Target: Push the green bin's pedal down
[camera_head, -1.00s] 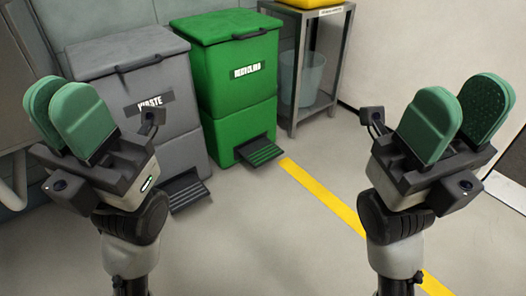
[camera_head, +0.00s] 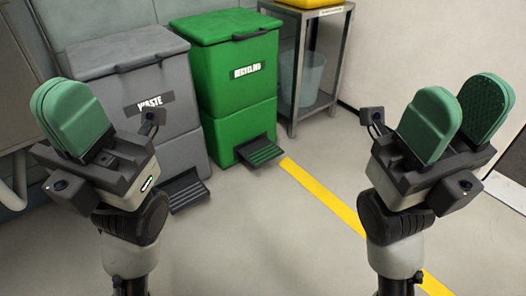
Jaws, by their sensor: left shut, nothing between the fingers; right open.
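The green bin (camera_head: 237,85), labelled RECYCLING, stands upright against the back wall with its lid closed. Its black ribbed pedal (camera_head: 261,151) sticks out at the bottom front, near the floor, and looks unobstructed. My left gripper (camera_head: 70,112) is shut and empty at the left, in front of the grey bin and apart from the green bin. My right gripper (camera_head: 459,118) is open and empty at the right, well away from the pedal.
A grey bin (camera_head: 140,95) labelled WASTE stands left of the green one, with its own black pedal (camera_head: 185,190). A metal shelf (camera_head: 321,60) holding a clear bucket (camera_head: 303,78) stands to the right. A yellow line (camera_head: 325,193) crosses the open floor.

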